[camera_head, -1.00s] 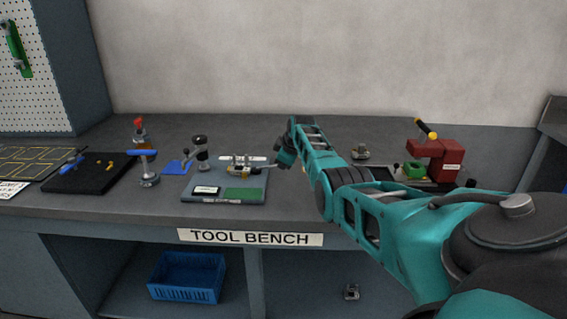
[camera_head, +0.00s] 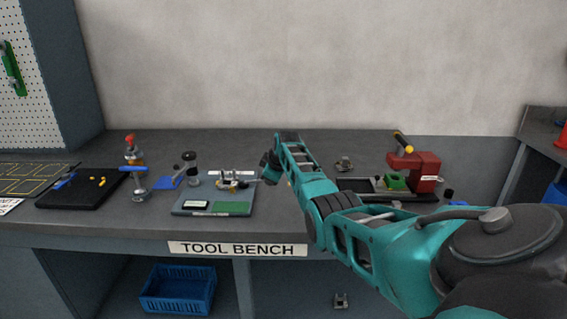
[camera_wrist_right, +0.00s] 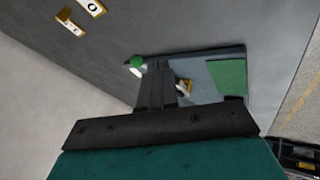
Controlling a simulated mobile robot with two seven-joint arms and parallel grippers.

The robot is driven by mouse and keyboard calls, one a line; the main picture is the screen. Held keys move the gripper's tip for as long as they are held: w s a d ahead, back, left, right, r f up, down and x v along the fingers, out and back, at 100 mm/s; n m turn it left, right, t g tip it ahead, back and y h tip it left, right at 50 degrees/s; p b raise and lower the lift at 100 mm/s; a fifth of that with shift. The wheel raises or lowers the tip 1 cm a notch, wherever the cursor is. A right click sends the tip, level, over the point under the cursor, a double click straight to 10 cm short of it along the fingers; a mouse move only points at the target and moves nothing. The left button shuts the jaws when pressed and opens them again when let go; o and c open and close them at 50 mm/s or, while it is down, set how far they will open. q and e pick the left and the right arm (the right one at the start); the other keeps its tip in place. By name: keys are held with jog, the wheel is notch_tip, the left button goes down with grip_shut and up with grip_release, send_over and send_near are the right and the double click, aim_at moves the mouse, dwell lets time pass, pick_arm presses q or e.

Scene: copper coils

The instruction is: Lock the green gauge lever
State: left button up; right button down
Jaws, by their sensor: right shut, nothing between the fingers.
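A blue-grey board (camera_head: 181,206) lies on the bench, with a green pad (camera_head: 232,208) at its front. A small brass and metal fixture (camera_head: 229,180) stands at its back; its details are too small to tell. My right gripper (camera_head: 265,180) is shut and empty beside the fixture's right side. In the right wrist view, the shut fingers (camera_wrist_right: 155,88) point at the board and hide part of the fixture (camera_wrist_right: 184,87). A round green knob (camera_wrist_right: 137,62) shows just past the fingers at upper left. I cannot tell whether they touch it. My left gripper is not in view.
A black mat (camera_head: 67,201) lies further left. A red press (camera_head: 417,172) stands right of my arm. The bench behind the board is clear.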

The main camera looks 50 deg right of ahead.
jog(key=v, duration=0.8)
jog(key=shift+s+d, duration=0.2)
jog(key=shift+d, duration=0.15)
jog(key=s+a+f+g, duration=0.1)
jog(key=s+a+f, duration=0.65)
jog(key=a, duration=0.35)
jog(key=s+a+f+g, duration=0.1)
jog(key=s+a+f, duration=0.6)
jog(key=a, duration=0.4)
jog(key=s+a+m+y, duration=0.2)
jog(key=s+a+y, duration=0.1)
jog(key=s+a, duration=1.25)
jog(key=w+a+f+t+y, duration=0.1)
jog(key=w+a+f+t, duration=0.1)
jog(key=w+f+t, duration=0.4)
jog(key=shift+a+f+t+y, duration=0.3)
jog(key=shift+f, duration=0.8)
jog(key=shift+d, duration=0.1)
